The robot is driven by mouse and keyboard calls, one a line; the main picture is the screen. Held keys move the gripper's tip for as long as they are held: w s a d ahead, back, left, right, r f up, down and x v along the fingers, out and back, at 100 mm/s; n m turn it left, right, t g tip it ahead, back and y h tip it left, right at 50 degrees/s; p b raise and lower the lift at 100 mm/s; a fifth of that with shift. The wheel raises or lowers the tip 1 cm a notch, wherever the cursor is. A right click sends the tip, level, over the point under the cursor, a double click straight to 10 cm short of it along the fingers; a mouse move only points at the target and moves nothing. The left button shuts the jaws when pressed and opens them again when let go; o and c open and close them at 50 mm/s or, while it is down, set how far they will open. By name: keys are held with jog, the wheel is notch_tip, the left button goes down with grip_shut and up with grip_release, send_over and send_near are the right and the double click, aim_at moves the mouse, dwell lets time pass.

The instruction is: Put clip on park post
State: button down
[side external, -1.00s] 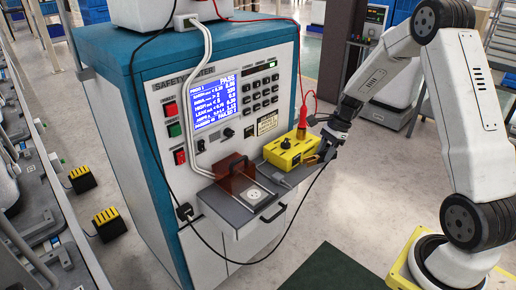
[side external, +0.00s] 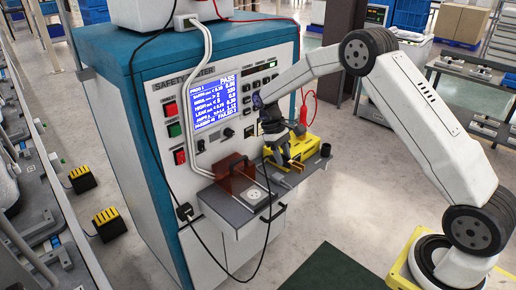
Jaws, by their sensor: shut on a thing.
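My gripper (side external: 284,160) is in front of the yellow box and partly covers it. It is shut on a small brass-coloured clip (side external: 296,166), mostly hidden by the fingers; a black cable runs up to the gripper. A short dark upright post (side external: 325,150), which looks like the park post, stands at the right end of the grey ledge, to the right of the gripper and apart from it. Nothing is seen on the post.
The yellow box (side external: 314,160) has a red clip (side external: 299,129) with a red cable above it. The tester cabinet (side external: 160,120) stands at left, its screen showing text.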

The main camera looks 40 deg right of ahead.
jog(key=w+a+n+t, duration=0.3)
jog(key=a+n+t, duration=0.2)
jog(key=a+n, duration=0.95)
jog(key=w+a+n+t, duration=0.4)
jog(key=a+n, duration=0.4)
jog(key=n, duration=1.3)
notch_tip(320, 180, down, 26)
jog(key=shift+r, duration=0.25)
jog(key=shift+w+d+m, duration=0.15)
jog(key=shift+w+m, duration=0.05)
jog(key=shift+m, duration=0.05)
jog(key=shift+w, duration=2.45)
jog(key=shift+w, duration=1.05)
